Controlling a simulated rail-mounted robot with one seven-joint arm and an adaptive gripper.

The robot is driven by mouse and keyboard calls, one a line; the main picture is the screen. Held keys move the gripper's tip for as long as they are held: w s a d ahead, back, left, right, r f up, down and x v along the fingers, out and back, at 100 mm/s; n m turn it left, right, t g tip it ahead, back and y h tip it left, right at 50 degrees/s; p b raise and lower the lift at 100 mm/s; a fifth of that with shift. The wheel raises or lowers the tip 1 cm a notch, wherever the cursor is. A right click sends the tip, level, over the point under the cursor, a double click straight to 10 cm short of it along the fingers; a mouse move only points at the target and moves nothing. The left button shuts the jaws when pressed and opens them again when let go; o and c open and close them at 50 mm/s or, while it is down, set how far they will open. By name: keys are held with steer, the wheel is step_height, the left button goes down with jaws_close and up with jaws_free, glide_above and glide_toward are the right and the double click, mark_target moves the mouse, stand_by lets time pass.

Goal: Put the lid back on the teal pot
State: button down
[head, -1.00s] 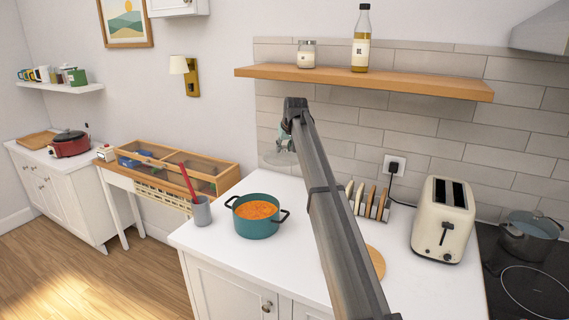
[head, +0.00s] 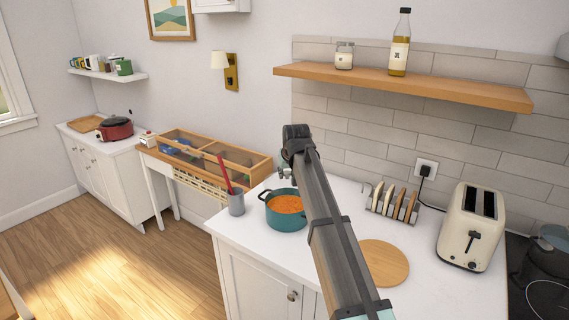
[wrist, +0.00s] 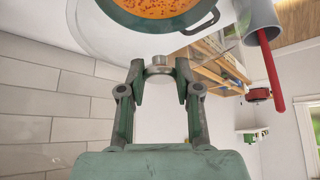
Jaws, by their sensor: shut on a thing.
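The teal pot (head: 285,223) stands uncovered on the white counter with orange, speckled food inside. It also shows at the top of the wrist view (wrist: 150,22). My gripper (wrist: 158,72) is shut on the small metal knob of the clear glass lid (wrist: 159,61). The lid's faint glass rim shows to the left of the pot in the wrist view, so the lid does not look centred over it. In the head view, my gripper (head: 284,171) is just behind and above the pot, partly hidden by my arm. The lid is hard to make out there.
A grey utensil cup (head: 236,204) with a red-handled tool stands left of the pot. A toast rack (head: 392,205), round wooden board (head: 383,262) and cream toaster (head: 470,230) are to the right. A wooden shelf (head: 400,86) hangs above.

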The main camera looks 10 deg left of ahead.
mark_target(289, 180)
steer(key=shift+w+d+f+b, duration=0.15)
steer(key=shift+f+b, duration=0.15)
steer(key=shift+f, duration=0.2)
steer(key=shift+f+b, duration=0.85)
steer(key=shift+f, duration=1.8)
steer(key=shift+f, duration=0.15)
stand_by(0.7)
steer(key=shift+c, duration=1.2)
jaws_free()
steer(key=shift+r+p, duration=1.7)
steer(key=shift+r, duration=1.85)
